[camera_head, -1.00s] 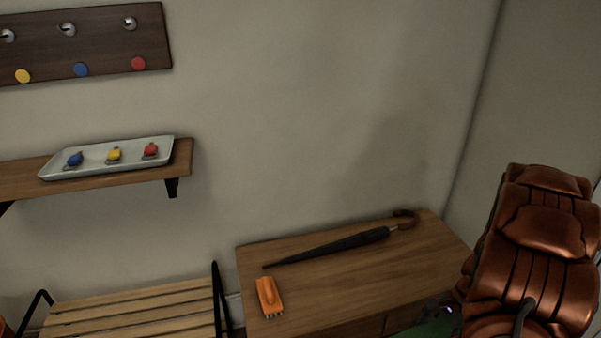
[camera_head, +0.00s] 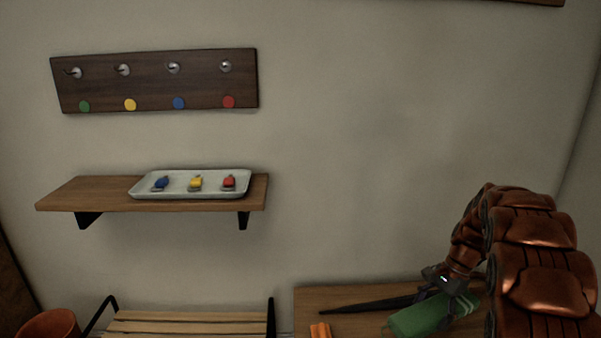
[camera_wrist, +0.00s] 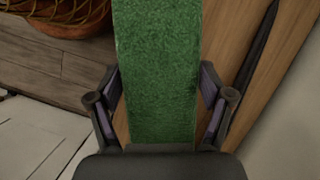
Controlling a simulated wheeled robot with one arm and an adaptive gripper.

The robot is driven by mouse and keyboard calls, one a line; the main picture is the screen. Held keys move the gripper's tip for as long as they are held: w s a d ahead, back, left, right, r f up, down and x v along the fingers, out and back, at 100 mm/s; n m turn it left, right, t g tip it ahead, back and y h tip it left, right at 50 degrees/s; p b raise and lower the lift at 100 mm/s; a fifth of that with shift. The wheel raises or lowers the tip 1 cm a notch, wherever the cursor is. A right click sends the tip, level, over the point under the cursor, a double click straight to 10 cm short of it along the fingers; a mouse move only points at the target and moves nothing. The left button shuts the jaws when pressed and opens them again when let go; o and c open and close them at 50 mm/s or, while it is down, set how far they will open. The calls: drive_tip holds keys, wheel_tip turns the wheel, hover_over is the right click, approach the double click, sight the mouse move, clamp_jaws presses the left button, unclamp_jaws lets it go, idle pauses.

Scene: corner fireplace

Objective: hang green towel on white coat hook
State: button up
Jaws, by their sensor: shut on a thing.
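Green, yellow, blue and red dots sit below the hooks. I cannot make out a clearly white hook.
Below the rack, a wall shelf (camera_head: 90,196) bears a pale tray (camera_head: 190,192) with small coloured items. A black umbrella (camera_head: 365,304) and an orange brush (camera_head: 320,331) lie on the cabinet (camera_head: 310,295). A slatted bench (camera_head: 190,327) stands left. The wall between rack and arm is clear.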

drive_tip(key=w+a+r+n, duration=0.1)
drive_tip(key=w+a+r, duration=0.25)
drive_tip(key=a, duration=0.25)
drive_tip(key=w+a+r+n+g+h, duration=0.1)
drive_tip(key=w+a+r+n, duration=0.1)
drive_tip(key=a+r, duration=0.3)
drive_tip(key=w+a+r+n, duration=0.1)
drive_tip(key=w+a+r, duration=0.2)
drive_tip(key=a, duration=0.4)
drive_tip(key=s+r+n+g+h+p, duration=0.2)
drive_tip(key=s+r+n+p, duration=0.3)
drive_tip(key=n+p, duration=0.5)
drive_tip(key=r+h+p, duration=0.1)
drive_tip(key=r+p, duration=0.1)
drive_tip(key=p, duration=0.7)
drive_tip(key=shift+s, duration=0.35)
drive_tip(key=shift+d+f, duration=0.1)
drive_tip(key=shift+d, duration=0.05)
idle(0.8)
